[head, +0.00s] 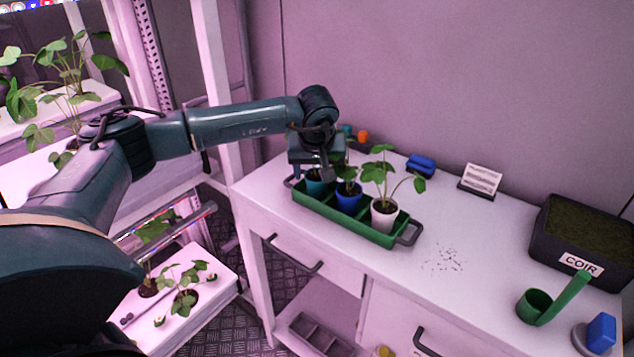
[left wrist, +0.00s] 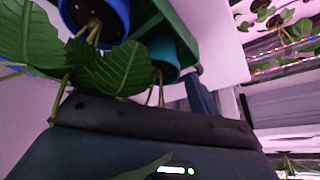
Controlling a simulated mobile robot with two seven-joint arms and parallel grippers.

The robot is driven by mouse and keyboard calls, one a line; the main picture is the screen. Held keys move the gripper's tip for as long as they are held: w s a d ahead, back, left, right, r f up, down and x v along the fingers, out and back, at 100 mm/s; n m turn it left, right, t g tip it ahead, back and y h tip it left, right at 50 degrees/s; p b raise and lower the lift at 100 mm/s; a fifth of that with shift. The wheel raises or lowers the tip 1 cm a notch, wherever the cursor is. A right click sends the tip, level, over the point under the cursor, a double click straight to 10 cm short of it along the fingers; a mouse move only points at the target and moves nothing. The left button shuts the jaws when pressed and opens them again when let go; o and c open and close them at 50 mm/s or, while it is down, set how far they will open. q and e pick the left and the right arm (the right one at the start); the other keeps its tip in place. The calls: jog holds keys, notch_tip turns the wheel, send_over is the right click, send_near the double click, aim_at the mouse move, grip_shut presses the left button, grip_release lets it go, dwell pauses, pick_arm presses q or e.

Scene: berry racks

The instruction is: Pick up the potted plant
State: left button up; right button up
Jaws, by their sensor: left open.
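A green tray (head: 350,228) on the white bench holds three potted plants in a row: a teal pot (head: 314,188) at the left end, a blue pot (head: 348,200) in the middle and a white pot (head: 384,217) at the right end. My left gripper (head: 326,176) is open and points down over the teal pot's end of the tray, hiding most of that plant. In the left wrist view, the teal pot (left wrist: 165,62) and the blue pot (left wrist: 97,18) show close by, with large leaves (left wrist: 115,70) near the gripper body. Whether the fingers touch the teal pot cannot be told. My right gripper is not in view.
A blue object (head: 421,165) and a small sign (head: 481,180) stand behind the tray. A dark coir bin (head: 570,245), a green scoop (head: 540,305) and another blue item (head: 600,332) are at the right. Scattered crumbs lie right of the tray. Plant racks stand left.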

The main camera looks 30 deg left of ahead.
aim_at(317, 176)
pick_arm(q)
jog(key=shift+x, duration=1.55)
jog(key=shift+r, duration=0.1)
jog(key=shift+c, duration=0.2)
jog(key=c, duration=0.7)
